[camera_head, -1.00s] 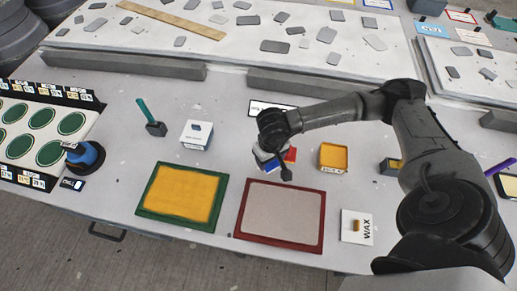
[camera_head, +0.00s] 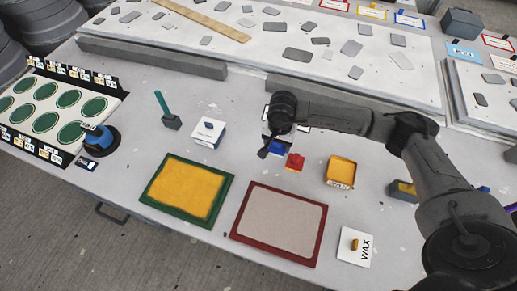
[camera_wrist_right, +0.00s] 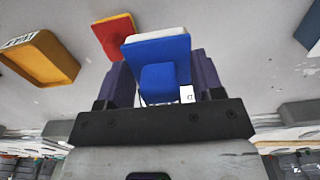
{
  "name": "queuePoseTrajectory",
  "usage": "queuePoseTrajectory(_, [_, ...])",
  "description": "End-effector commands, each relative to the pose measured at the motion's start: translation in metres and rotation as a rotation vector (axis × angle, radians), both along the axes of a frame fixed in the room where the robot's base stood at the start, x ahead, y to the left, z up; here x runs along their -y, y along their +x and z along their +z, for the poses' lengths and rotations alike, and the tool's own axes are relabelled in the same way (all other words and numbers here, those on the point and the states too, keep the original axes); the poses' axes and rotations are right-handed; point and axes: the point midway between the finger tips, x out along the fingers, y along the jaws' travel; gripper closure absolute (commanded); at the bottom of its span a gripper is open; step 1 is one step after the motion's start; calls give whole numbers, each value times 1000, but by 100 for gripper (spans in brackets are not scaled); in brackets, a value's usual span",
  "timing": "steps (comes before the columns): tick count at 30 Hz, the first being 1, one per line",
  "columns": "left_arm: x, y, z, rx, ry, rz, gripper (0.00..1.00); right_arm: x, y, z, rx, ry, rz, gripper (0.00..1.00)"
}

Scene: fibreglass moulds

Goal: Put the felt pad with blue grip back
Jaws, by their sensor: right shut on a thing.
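The felt pad with blue grip shows in the right wrist view as a blue block (camera_wrist_right: 160,78) with a pale felt layer at its far side. It sits between the dark fingers of my right gripper (camera_wrist_right: 160,85), which is shut on it. In the head view the blue of the pad (camera_head: 279,148) shows just beside my right gripper (camera_head: 268,147), partly hidden by it. The gripper is behind the red tray, close to a white label (camera_head: 302,128) on the table. Whether the pad touches the table is unclear. My left gripper is not in view.
A red-and-yellow pad (camera_head: 295,162) stands close to the right of the held pad. A yellow container (camera_head: 340,171) is farther right. A white box (camera_head: 208,131) is left. In front are the red-rimmed tray (camera_head: 236,233), the green-rimmed tray (camera_head: 146,197) and a wax card (camera_head: 355,257).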

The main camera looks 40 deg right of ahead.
Motion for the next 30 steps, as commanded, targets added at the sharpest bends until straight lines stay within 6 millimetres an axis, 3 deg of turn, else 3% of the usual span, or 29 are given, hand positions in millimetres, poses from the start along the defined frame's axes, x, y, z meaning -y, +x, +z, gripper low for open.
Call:
queuePoseTrajectory(6, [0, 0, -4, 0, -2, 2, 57, -17, 41, -26, 0, 2, 1, 58])
queuePoseTrajectory(12, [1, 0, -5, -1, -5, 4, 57, -24, 61, -40, 0, 0, 2, 58])
queuePoseTrajectory(20, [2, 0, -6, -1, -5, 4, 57, -26, 67, -47, -1, 0, 3, 58])
queuePoseTrajectory(30, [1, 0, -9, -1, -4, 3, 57, -26, 66, -83, -2, -1, 3, 58])
